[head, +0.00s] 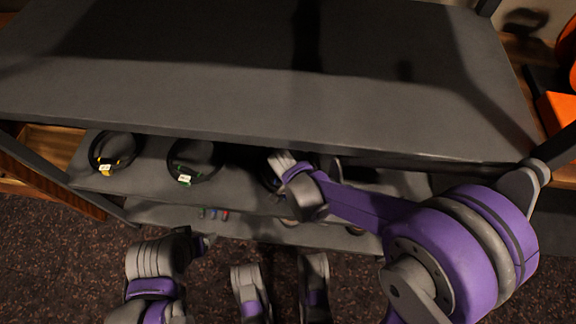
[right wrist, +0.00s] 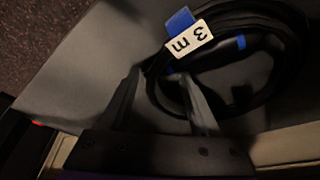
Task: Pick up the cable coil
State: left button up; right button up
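A black cable coil (right wrist: 275,60) with a blue tie and a white "3 m" label (right wrist: 189,39) lies on the grey shelf in the right wrist view. My right gripper (right wrist: 161,85) is open, its two fingers at the coil's near left edge, with part of the cable between them. Contact is too dark to tell. In the head view my right gripper (head: 283,165) reaches under the desk top and mostly hides this coil. Two other coils lie to its left, one with a yellow tie (head: 113,150) and one with green (head: 193,163). My left gripper (head: 206,243) is low at left, its fingers unclear.
The desk top (head: 270,80) overhangs the shelf (head: 135,180) closely above my right arm. A lower shelf (head: 160,216) holds several small coloured items. An orange object (head: 558,112) stands at the far right.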

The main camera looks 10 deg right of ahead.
grip_shut()
dwell(1.1)
